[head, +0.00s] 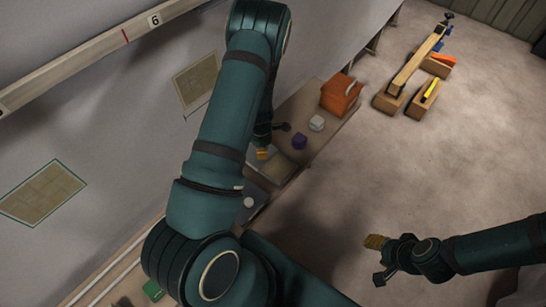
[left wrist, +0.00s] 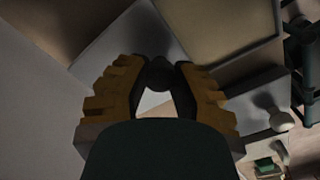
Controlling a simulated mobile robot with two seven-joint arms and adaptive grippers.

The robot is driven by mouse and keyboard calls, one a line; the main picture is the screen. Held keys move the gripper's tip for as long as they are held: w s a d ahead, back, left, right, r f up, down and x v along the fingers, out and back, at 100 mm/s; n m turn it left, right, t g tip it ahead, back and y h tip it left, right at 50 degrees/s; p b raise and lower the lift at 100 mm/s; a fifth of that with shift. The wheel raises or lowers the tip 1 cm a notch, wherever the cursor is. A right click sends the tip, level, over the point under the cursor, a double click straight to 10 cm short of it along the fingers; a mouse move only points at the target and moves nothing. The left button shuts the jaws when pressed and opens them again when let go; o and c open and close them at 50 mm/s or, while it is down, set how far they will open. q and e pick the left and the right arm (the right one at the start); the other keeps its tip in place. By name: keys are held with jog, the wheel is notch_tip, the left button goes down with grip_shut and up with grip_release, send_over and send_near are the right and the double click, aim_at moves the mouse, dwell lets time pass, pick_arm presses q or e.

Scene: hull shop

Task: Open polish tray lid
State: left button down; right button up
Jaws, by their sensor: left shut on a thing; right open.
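My left gripper (head: 262,153) is over the far bench, mostly hidden behind my own arm in the head view. In the left wrist view its yellow fingers (left wrist: 158,85) are closed around a dark round knob (left wrist: 160,72). The knob stands over a flat grey panel (left wrist: 115,48), which looks like the tray lid; whether it is raised at all I cannot tell. A grey tray-like box (head: 257,170) shows partly beside the arm in the head view. My right gripper (head: 376,258) is open and empty over the floor.
On the bench stand an orange box (head: 341,93), a white block (head: 317,123) and a purple block (head: 299,141). A white knob (left wrist: 282,120) is right of the left gripper. Wooden trestles with a beam (head: 418,60) stand at the back right. The middle floor is clear.

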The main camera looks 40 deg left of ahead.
pick_arm(q)
jog(key=shift+a, duration=0.15)
jog(key=c, duration=0.7)
grip_release()
notch_tip(320, 180, up, 12)
dwell(0.4)
